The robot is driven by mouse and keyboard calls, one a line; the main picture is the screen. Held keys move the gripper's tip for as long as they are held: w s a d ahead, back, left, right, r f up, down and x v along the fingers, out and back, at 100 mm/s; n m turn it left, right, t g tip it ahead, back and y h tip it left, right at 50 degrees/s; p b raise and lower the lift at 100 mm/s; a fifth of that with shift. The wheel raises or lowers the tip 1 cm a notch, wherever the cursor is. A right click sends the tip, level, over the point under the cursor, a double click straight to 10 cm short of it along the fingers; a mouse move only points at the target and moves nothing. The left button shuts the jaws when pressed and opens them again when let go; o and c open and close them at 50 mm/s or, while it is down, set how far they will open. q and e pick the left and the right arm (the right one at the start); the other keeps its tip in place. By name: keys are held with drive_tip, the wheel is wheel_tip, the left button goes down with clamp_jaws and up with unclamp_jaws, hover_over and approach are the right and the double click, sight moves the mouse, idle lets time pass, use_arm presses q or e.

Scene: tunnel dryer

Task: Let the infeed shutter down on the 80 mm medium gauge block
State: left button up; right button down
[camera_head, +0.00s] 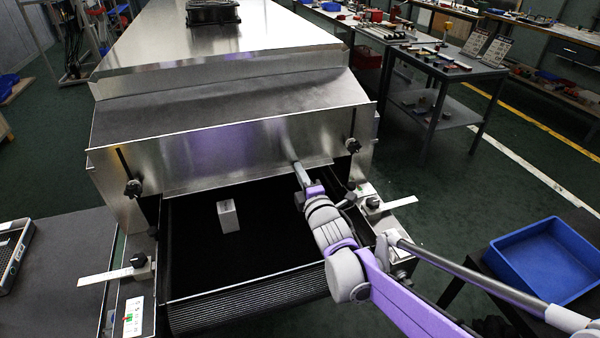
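The infeed shutter (215,158) is a wide bright steel plate across the mouth of the dryer. Dark space shows under its lower edge. Black clamp knobs sit in slots at its left (133,188) and right (352,146) ends. A pale, upright gauge block (228,216) stands on the black belt (265,255), in front of the shutter in the picture and apart from my gripper. Its size marking is not readable. My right gripper (299,172) is at the shutter's lower edge, right of centre; its fingers are too small and foreshortened to read. My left gripper is out of view.
Side guides with white strips stand at the left (113,276) and right (390,206) of the belt. A dark table with a tray (12,255) is at the far left. A blue bin (545,262) is at the right. Benches with tools stand behind.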

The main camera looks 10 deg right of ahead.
idle(0.9)
wheel_tip(320, 180, down, 6)
drive_tip(key=shift+r+b, duration=0.1)
drive_tip(key=shift+b, duration=1)
drive_tip(key=c, duration=1)
unclamp_jaws()
drive_tip(key=shift+c, duration=0.2)
drive_tip(key=s, duration=0.3)
drive_tip(key=s+d+p, duration=0.1)
drive_tip(key=s, duration=0.6)
drive_tip(key=shift+s+d, duration=0.15)
drive_tip(key=shift+s, duration=0.25)
